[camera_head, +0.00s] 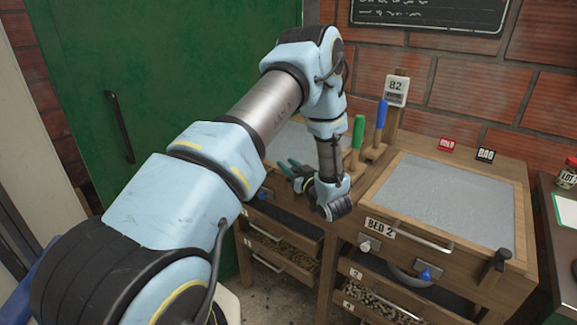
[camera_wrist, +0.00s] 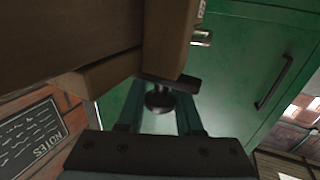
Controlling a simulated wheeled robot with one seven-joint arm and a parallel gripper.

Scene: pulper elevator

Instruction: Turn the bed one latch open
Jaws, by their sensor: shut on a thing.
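The bed one latch is a dark bar (camera_wrist: 168,84) with a round dark knob, at a wooden corner in the wrist view. My gripper (camera_wrist: 160,118) has its two teal fingers on either side of the knob and is shut on it. The latch cannot be made out there. Its exact turn angle is hard to tell.
The bed 2 bench (camera_head: 440,200) stands at right with its own dark latch (camera_head: 502,259) at the front corner. Green (camera_head: 358,132) and blue (camera_head: 381,115) handled tools stand between the beds. Drawers (camera_head: 285,245) are below. A green door (camera_head: 180,90) is behind my arm.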

